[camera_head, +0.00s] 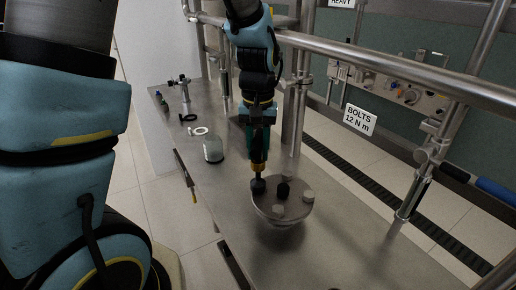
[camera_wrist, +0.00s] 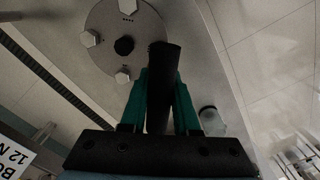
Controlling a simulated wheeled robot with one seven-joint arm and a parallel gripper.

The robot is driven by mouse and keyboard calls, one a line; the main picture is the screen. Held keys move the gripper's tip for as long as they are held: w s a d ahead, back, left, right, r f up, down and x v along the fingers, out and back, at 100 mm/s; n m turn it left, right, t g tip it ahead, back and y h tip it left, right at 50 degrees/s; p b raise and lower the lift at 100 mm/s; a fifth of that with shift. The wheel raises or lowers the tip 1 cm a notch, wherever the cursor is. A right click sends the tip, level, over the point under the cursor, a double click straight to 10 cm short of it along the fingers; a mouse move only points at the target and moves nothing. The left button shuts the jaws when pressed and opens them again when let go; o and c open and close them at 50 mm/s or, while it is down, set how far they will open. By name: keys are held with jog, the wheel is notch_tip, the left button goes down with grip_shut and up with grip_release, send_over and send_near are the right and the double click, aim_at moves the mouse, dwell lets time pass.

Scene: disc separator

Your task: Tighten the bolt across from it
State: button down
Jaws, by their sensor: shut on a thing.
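A round metal lid with bolts (camera_head: 295,211) stands on the steel bench. It also shows in the wrist view (camera_wrist: 106,18). It has a black hub (camera_head: 283,188) in the middle. One pale bolt (camera_head: 278,211) sits at the near side and another (camera_head: 308,196) at the right. The wrist view shows pale hex bolts at the left (camera_wrist: 90,38), bottom (camera_wrist: 122,75) and top edge (camera_wrist: 127,5). My gripper (camera_head: 259,146) is shut on an upright driver tool (camera_wrist: 163,65). The tool's black end (camera_head: 258,186) is at the lid's left side and hides what is under it; contact is unclear.
A glass jar (camera_head: 213,150), white rings (camera_head: 199,131) and a small metal stand (camera_head: 184,95) are on the bench at the back left. Metal posts and a rail (camera_head: 400,68) stand behind and right. A sign (camera_head: 359,119) reads "BOLTS 12 N m". The bench front is clear.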

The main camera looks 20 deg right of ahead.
aim_at(258, 138)
dwell(0.3)
jog(key=m, duration=0.2)
jog(key=shift+m, duration=0.3)
notch_tip(258, 138, up, 6)
jog(key=p, duration=0.5)
jog(key=shift+r+p, duration=0.15)
jog(key=shift+p, duration=0.2)
jog(key=shift+f, duration=0.2)
